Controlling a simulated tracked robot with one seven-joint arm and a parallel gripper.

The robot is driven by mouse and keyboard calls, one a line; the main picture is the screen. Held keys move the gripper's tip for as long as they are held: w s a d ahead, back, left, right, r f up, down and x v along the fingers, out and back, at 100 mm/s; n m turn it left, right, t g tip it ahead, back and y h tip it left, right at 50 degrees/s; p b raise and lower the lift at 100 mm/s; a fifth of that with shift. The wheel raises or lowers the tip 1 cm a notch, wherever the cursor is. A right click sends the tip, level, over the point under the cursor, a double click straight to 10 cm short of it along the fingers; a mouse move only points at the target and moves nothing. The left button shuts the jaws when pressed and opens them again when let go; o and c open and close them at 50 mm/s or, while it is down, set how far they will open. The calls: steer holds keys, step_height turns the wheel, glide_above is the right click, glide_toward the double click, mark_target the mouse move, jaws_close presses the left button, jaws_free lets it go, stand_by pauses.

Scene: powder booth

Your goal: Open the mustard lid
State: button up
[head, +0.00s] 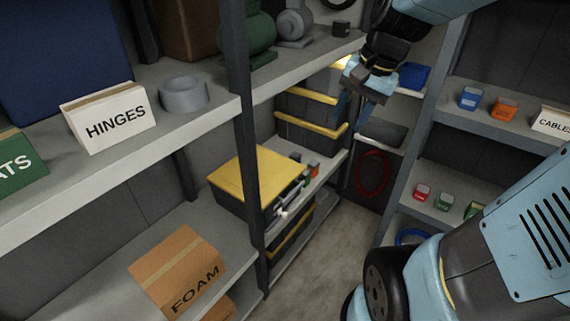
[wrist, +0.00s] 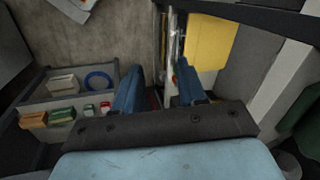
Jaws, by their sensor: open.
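The mustard lid (head: 259,176) lies flat and closed on a dark box (head: 240,204) on the middle shelf. A metal latch or handle (head: 288,197) shows along the box's front edge. In the wrist view the mustard lid (wrist: 209,42) is at the upper right, beyond the fingers. My gripper (head: 352,108) is above and to the right of the lid in the head view, apart from it. Its blue fingers (wrist: 158,92) are spread with nothing between them.
Stacked dark boxes with yellow edges (head: 310,112) stand behind the lid. A dark shelf post (head: 246,135) rises close to its left. A shelf with small boxes (head: 470,98) stands at the right. The floor (head: 320,250) between the shelves is clear.

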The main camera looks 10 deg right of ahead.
steer(key=w+d+f+m+g+y, duration=0.1)
steer(key=w+f+m+g+y, duration=0.2)
steer(key=w+f+m+y, duration=1.05)
steer(key=w+d+f+m+t+h, duration=0.1)
steer(key=w+d+f+m, duration=0.1)
steer(key=w+f+m, duration=0.5)
steer(key=w+d+f+m+t+h, duration=0.15)
steer(key=f+m, duration=0.35)
steer(key=f, duration=0.7)
steer(key=m+t, duration=0.5)
steer(key=m, duration=0.4)
glide_toward(296, 188)
steer(key=shift+g+y, duration=0.25)
steer(key=shift+y, duration=0.15)
steer(key=x, duration=0.6)
steer(key=f+x, duration=0.1)
steer(key=x, duration=0.3)
steer(key=shift+w+d+f, duration=0.1)
steer(key=shift+w+f, duration=0.05)
steer(key=shift+w, duration=0.05)
steer(key=shift+c, duration=0.5)
jaws_close()
